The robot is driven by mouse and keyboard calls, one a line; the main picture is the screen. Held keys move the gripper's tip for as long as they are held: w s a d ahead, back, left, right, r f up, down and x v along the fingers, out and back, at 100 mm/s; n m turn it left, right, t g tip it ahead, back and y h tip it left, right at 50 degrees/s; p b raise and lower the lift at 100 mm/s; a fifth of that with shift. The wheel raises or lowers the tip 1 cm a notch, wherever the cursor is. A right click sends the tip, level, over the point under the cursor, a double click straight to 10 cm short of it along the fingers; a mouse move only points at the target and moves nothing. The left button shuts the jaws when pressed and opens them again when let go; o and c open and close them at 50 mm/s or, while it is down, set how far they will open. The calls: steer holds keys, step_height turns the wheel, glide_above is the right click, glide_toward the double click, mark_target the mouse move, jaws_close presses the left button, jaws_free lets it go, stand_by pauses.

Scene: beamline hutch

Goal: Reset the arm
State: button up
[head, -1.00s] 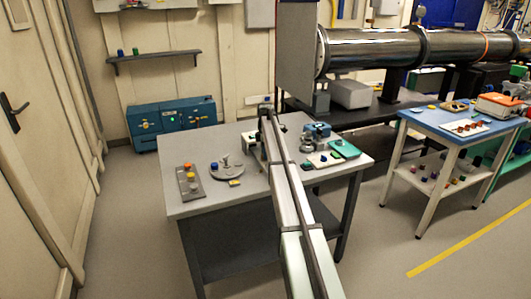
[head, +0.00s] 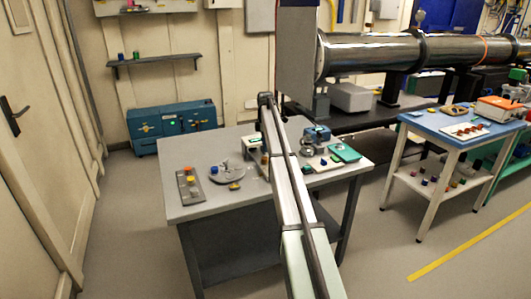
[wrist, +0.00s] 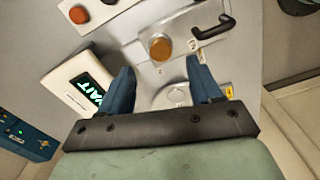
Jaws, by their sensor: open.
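My gripper (wrist: 163,82) is open, with two blue fingers apart and nothing held between them in the wrist view. Beyond the fingertips is a grey metal unit with an orange-brown round knob (wrist: 160,47) and a black handle (wrist: 214,28). A white box (wrist: 82,85) with a lit display reading "WAIT" is beside the left finger. In the head view my arm reaches over the grey table (head: 205,211), and its own links hide the gripper. The white box (head: 250,143) shows partly behind the arm.
On the table are a grey button plate (head: 190,190), a round grey fixture (head: 226,174), a blue-topped device (head: 317,133) and a green box (head: 345,153). A blue cabinet (head: 170,128) stands behind. A blue-topped cart (head: 430,127) is at right.

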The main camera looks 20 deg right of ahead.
step_height(320, 180, up, 7)
stand_by(0.3)
steer(key=s+a+f+g+y, duration=0.1)
steer(key=s+a+f, duration=0.7)
steer(key=s, duration=0.6)
steer(key=s+a+f+g+y, duration=0.1)
steer(key=s+a+f+g, duration=0.1)
steer(key=s+a+f, duration=0.9)
steer(key=s+a+f+g+y, duration=0.1)
steer(key=s+a+f, duration=0.35)
steer(key=s, duration=1.25)
steer(key=s+a+f+m+g+h, duration=0.15)
steer(key=s+f+m, duration=0.25)
steer(key=s+f, duration=0.5)
steer(key=s+a+f+m, duration=0.2)
steer(key=s+f+m, duration=0.25)
steer(key=f, duration=0.85)
steer(key=s+f+m, duration=0.3)
steer(key=s+f, duration=0.4)
steer(key=s, duration=0.3)
steer(key=s+f+m+g+h, duration=0.1)
steer(key=s+f+m, duration=0.2)
steer(key=s+f, duration=0.4)
steer(key=s, duration=0.4)
steer(key=shift+a+f, duration=0.2)
steer(key=shift+a, duration=0.2)
